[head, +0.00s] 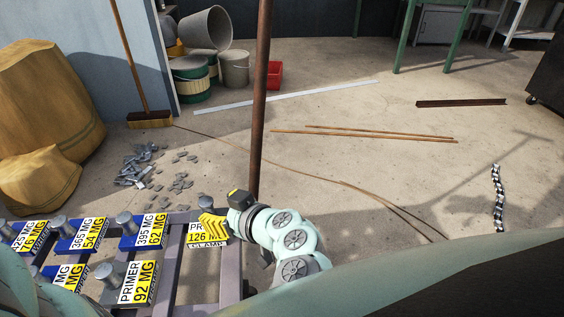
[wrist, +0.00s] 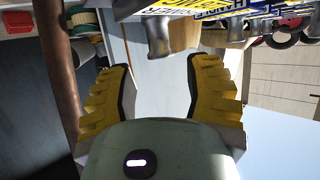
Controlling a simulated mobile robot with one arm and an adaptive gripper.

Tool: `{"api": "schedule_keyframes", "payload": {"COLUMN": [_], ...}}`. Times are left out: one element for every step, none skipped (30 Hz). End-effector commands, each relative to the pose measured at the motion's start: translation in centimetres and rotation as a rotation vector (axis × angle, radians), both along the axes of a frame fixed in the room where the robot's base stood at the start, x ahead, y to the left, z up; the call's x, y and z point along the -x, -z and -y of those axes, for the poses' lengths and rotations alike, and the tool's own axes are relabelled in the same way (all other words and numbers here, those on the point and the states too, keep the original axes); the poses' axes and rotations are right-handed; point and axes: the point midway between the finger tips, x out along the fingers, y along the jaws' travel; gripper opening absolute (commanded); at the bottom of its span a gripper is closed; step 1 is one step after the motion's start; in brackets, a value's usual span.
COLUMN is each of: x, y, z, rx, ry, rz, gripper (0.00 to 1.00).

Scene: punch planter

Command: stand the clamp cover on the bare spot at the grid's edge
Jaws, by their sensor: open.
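The grid (head: 230,275) is a dark metal frame at the lower left of the head view, carrying several tagged covers. A tag reading "126 MG" and "CLAMP" (head: 205,242) sits at its right side, partly hidden by my gripper (head: 210,227); the cover under it is hardly visible. In the wrist view my gripper (wrist: 160,75) is open, its yellow padded fingers wide apart with nothing between them. A grey cylindrical part (wrist: 158,38) and yellow-white tags (wrist: 205,8) show upside down beyond the fingertips. I cannot tell which spot is the bare one.
Other covers with blue tags (head: 150,231) and a "PRIMER 92 MG" cover (head: 137,284) stand on the grid. A rusty post (head: 260,110) rises close behind my gripper. Grey scraps (head: 140,165) lie on the floor beyond. The floor to the right is mostly open.

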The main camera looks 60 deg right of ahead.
Motion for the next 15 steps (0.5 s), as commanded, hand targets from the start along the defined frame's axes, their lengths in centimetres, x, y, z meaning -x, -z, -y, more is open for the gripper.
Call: {"api": "schedule_keyframes", "payload": {"x": [1.3,1.8,2.4,2.9,3.3,3.9,4.3,4.6,5.0,5.2,5.4,5.6,5.7,5.7,5.8], "y": [-0.7,-0.9,-1.2,-1.4,-1.6,-1.8,-1.9,-2.0,-2.2,-2.3,-2.3,-2.4,-2.4,-2.4,-2.4], "z": [0.2,0.1,0.0,0.0,0.0,-0.1,-0.1,-0.2,-0.2,-0.2,-0.2,-0.3,-0.3,-0.3,-0.3], "rx": [0.001,0.000,0.001,0.002,0.003,0.002,0.002,0.002,0.002,0.003,0.003,0.003,0.003,0.003,0.003], "ry": [0.013,0.011,0.009,0.010,0.011,0.010,0.008,0.007,0.006,0.005,0.006,0.006,0.006,0.005,0.005], "rz": [-0.001,-0.002,-0.001,-0.001,-0.001,-0.002,-0.002,-0.002,-0.001,-0.001,-0.001,-0.001,-0.001,-0.001,-0.001], "gripper": [0.51,0.51,0.51,0.51,0.51,0.51,0.51,0.51,0.51,0.51,0.51,0.51,0.51,0.51,0.51]}}
